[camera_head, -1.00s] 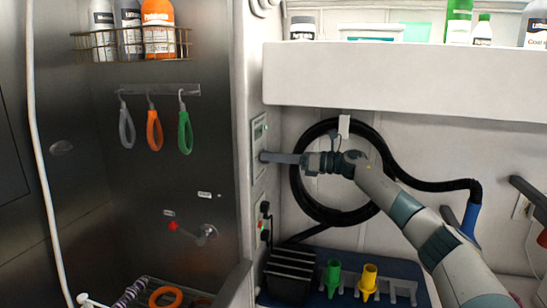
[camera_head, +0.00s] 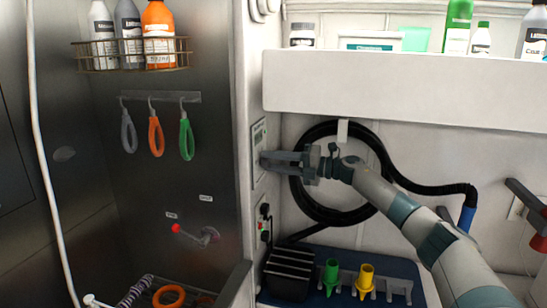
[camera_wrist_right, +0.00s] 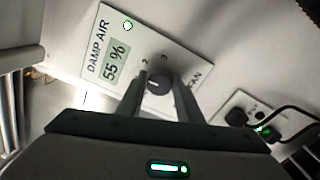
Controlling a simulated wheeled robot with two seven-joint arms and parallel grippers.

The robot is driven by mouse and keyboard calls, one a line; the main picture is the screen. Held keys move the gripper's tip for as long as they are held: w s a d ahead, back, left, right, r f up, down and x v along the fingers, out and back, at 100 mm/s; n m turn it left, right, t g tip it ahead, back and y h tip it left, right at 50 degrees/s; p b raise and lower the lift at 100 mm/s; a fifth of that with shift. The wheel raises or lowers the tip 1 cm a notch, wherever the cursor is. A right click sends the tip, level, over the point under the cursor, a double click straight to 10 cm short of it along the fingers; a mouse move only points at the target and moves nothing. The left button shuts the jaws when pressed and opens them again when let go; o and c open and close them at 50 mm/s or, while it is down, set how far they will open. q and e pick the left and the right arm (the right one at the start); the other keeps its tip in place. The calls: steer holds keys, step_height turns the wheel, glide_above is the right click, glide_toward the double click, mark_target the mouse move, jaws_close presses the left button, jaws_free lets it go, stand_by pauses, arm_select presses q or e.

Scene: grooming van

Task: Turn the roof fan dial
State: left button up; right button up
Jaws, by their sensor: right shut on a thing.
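The roof fan dial (camera_wrist_right: 158,83) is a dark round knob on a pale panel (camera_wrist_right: 118,58) that reads "DAMP AIR 55 %" and part of "FAN", with the numbers 2 and 3 beside the knob. In the head view the panel (camera_head: 259,137) is on the narrow wall face at the middle, and the dial is hidden behind the fingers. My right gripper (camera_head: 264,161) reaches left to the panel. In the right wrist view its two fingers (camera_wrist_right: 160,88) are on either side of the dial, shut on it. My left gripper is not in view.
A coiled black hose (camera_head: 298,205) hangs behind my right arm. A white shelf (camera_head: 400,85) with bottles is above it. Switches or plugs (camera_head: 264,224) are below the panel. Yellow (camera_head: 365,280) and green (camera_head: 331,275) nozzles stand below. Grooming loops (camera_head: 186,138) hang at left.

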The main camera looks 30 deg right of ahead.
steer(key=shift+m+p, duration=1.65)
steer(key=shift+m, duration=1.25)
steer(key=o, duration=1)
steer(key=shift+f, duration=0.1)
steer(key=shift+d, duration=0.1)
steer(key=b+v, duration=0.8)
steer(key=v, duration=0.9)
steer(key=shift+d+b, duration=0.15)
steer(key=shift+b, duration=0.25)
